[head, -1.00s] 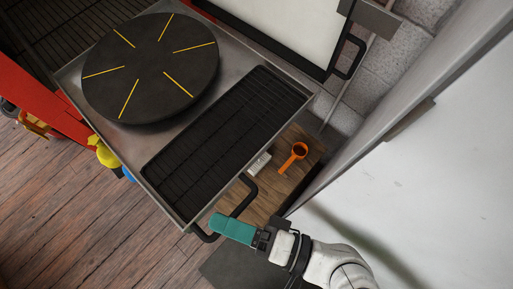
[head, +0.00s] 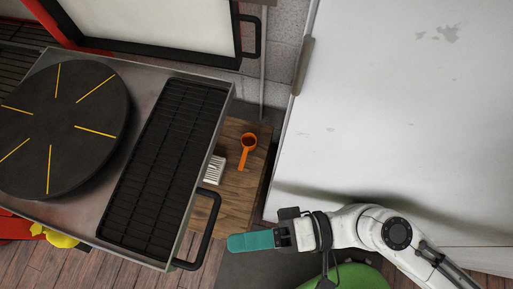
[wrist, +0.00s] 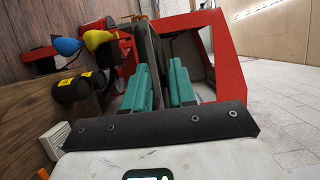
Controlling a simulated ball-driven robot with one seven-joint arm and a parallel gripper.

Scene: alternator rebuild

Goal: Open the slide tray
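The slide tray (head: 90,205) is a grey metal tray at the left in the head view. It carries a black turntable with yellow lines (head: 65,125) and a black ribbed mat (head: 165,165). A black bar handle (head: 207,235) sticks out from its right side. My gripper (head: 232,243) has teal fingers and appears just right of the handle's lower end, with a small gap in the picture. In the wrist view the two teal fingers (wrist: 160,88) stand apart with nothing visibly held. I cannot tell the height difference between fingers and handle.
A wooden surface (head: 238,195) below the tray holds an orange scoop-like item (head: 247,150) and a small white item (head: 215,170). A framed white panel (head: 160,25) stands behind. A white board (head: 380,110) fills the right. Yellow and blue tools (wrist: 85,42) show in the wrist view.

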